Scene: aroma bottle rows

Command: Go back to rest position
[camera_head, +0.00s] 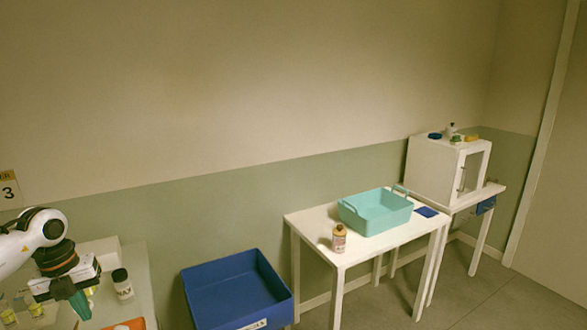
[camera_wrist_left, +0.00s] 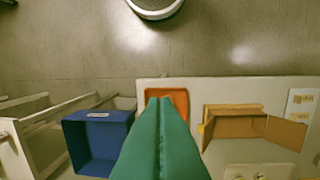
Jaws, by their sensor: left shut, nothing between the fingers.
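My left gripper (camera_head: 82,305) hangs over the white table at the lower left of the head view. Its green fingers are pressed together with nothing between them. In the left wrist view the shut fingers (camera_wrist_left: 162,105) point up the picture, overlapping the near part of an orange tray (camera_wrist_left: 181,100). A bottle with a black cap and white label (camera_head: 122,284) stands upright just right of the gripper, apart from it in the head view. Smaller bottles with yellow contents (camera_head: 8,314) show at the left edge, partly cut off. My right gripper is not in view.
A blue crate (camera_head: 275,287) stands right of my table; it shows empty. Beyond it, a white table (camera_head: 305,221) holds a teal basket (camera_head: 362,222) and an amber bottle (camera_head: 338,239). A white cabinet (camera_head: 432,172) stands at the right. An open cardboard box (camera_wrist_left: 235,108) is in the wrist view.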

